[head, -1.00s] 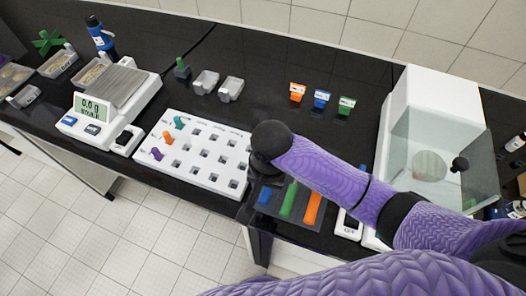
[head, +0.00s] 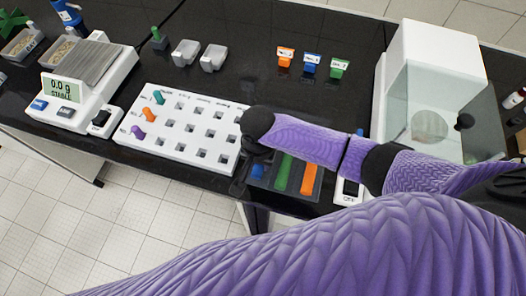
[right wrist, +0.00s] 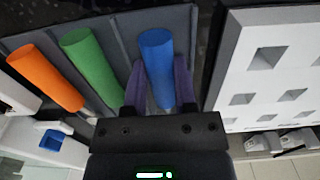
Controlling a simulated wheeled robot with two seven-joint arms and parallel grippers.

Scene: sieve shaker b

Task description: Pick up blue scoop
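The blue scoop (right wrist: 157,62) lies in a dark tray (right wrist: 115,40), its handle showing in the right wrist view. In the head view, part of the blue scoop (head: 258,171) shows beside my right gripper (head: 244,178). My right gripper (right wrist: 159,85) has one finger on each side of the blue handle. Narrow gaps seem to show beside the handle, so the fingers look open around it. The handle's lower end is partly hidden by the gripper. My left gripper is not in view.
A green scoop (head: 284,173) and an orange scoop (head: 308,179) lie beside the blue one. A white rack with square holes (head: 180,150) stands close on the left. A glass-sided balance (head: 430,45) stands on the right.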

